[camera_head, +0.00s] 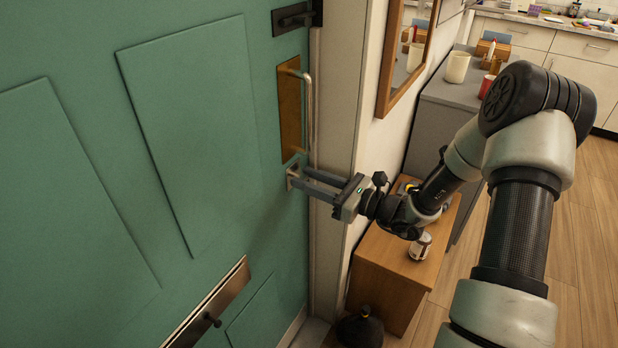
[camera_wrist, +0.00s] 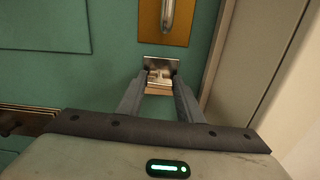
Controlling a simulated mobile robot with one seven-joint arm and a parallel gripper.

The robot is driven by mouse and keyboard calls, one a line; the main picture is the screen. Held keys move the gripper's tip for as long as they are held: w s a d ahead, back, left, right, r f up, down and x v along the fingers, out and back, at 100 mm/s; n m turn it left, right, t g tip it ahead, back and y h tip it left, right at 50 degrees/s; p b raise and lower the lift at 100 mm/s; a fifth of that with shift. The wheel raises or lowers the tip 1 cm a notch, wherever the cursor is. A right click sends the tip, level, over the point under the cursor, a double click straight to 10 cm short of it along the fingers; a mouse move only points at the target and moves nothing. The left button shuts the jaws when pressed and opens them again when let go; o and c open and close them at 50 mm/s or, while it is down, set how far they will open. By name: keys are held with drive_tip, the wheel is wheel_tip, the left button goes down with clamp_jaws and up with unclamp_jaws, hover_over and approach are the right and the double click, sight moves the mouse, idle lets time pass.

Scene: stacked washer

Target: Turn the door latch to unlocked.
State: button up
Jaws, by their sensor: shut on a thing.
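The door latch is a small metal piece on a silver plate (camera_head: 292,178), fixed low on the green door (camera_head: 190,120) just below the brass handle plate (camera_head: 289,110). In the wrist view the latch plate (camera_wrist: 161,66) sits upper centre, with the thumb-turn (camera_wrist: 158,79) between my fingertips. My gripper (camera_head: 296,174) reaches in from the right, its two fingers pointing at the door. In the wrist view my gripper (camera_wrist: 160,82) is closed on the latch from both sides. The fingers partly hide the latch in the head view, so its exact angle is hard to tell.
The pull handle (camera_head: 308,112) stands just above my fingers. A dark bolt (camera_head: 292,17) is at the top and a metal strip (camera_head: 215,305) lower on the door. The door frame (camera_head: 338,130) and a wooden cabinet (camera_head: 400,265) with a jar (camera_head: 420,246) stand close by my arm.

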drive_tip(key=m+p, duration=0.3)
drive_tip(key=shift+r, duration=0.25)
drive_tip(key=m+p, duration=0.5)
drive_tip(key=shift+d, duration=0.1)
drive_tip(key=m+p, duration=0.1)
drive_tip(key=m, duration=0.1)
drive_tip(key=m+p, duration=0.2)
drive_tip(key=m, duration=0.1)
drive_tip(key=shift+w+f, duration=0.1)
drive_tip(key=shift+f, duration=0.1)
drive_tip(key=shift+f+m+p, duration=0.2)
drive_tip(key=shift+m+p, duration=0.8)
drive_tip(key=shift+m, duration=1.2)
drive_tip(key=o, duration=1.1)
drive_tip(key=shift+d, duration=0.1)
drive_tip(key=v, duration=1.7)
drive_tip(key=shift+d, duration=0.15)
